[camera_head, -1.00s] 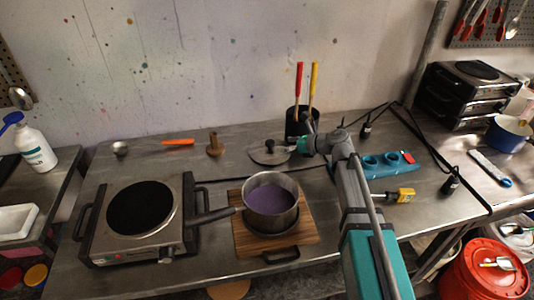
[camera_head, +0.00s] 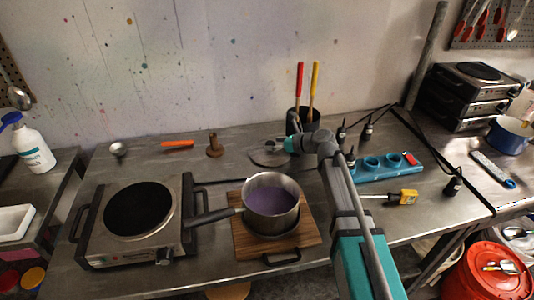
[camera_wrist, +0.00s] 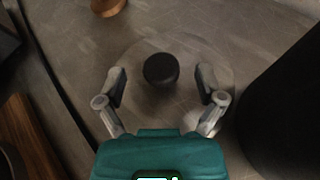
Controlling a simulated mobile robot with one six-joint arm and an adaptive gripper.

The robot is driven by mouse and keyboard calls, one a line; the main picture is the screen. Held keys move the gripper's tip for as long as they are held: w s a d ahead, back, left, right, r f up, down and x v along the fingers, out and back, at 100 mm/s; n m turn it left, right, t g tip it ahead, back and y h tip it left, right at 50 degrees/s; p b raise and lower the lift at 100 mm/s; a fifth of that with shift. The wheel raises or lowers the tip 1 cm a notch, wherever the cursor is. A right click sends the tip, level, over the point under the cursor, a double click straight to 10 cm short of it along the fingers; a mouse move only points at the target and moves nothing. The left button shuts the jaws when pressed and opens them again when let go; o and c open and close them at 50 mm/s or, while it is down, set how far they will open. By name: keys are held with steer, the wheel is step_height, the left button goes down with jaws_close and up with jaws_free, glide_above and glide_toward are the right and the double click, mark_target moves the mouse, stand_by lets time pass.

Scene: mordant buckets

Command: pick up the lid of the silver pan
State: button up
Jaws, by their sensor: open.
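The silver pan (camera_head: 286,224) holds purple liquid and stands on a wooden board, its handle pointing left. Its round grey lid (camera_head: 262,158) lies apart from it on the metal table, behind the pan. In the wrist view the lid (camera_wrist: 135,62) shows with a round black knob (camera_wrist: 161,68) on top. My gripper (camera_wrist: 161,80) is open, with one finger on each side of the knob and a gap on both sides. In the head view my gripper (camera_head: 283,145) is over the lid and hides its knob and right part.
A black holder (camera_head: 303,121) with a red and a yellow handle stands close behind my gripper. A blue rack (camera_head: 380,170) lies to the right. A hot plate (camera_head: 140,210) is at the left. A brown wooden item (camera_head: 214,148) stands left of the lid.

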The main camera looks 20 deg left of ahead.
steer(key=shift+x, duration=0.9)
jaws_close()
